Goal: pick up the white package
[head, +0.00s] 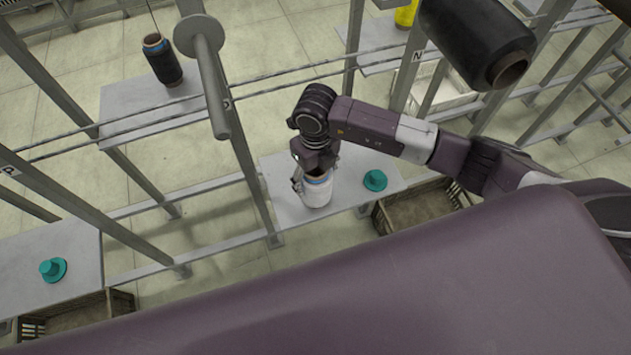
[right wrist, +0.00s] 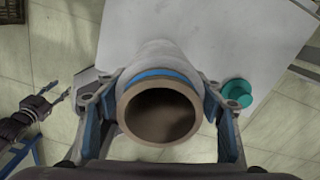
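The white package (head: 316,191) is a white yarn bobbin with a blue band near its top and a brown hollow core. It stands upright on a grey shelf (head: 283,207). In the right wrist view the core's open end (right wrist: 160,112) faces the camera, with the white body (right wrist: 157,55) behind it. My right gripper (head: 312,180) is over the package from above, one finger on each side of it. The fingers look very near its sides in the right wrist view; contact is unclear. My left gripper (right wrist: 58,97) shows only in the right wrist view, empty, fingers spread.
A teal peg holder (head: 375,180) sits right of the package on the same shelf. Another teal holder (head: 52,269) is at lower left. A black bobbin (head: 162,60) and a large dark bobbin (head: 478,42) are higher up. Metal posts and rails stand around; a crate (head: 421,208) is below right.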

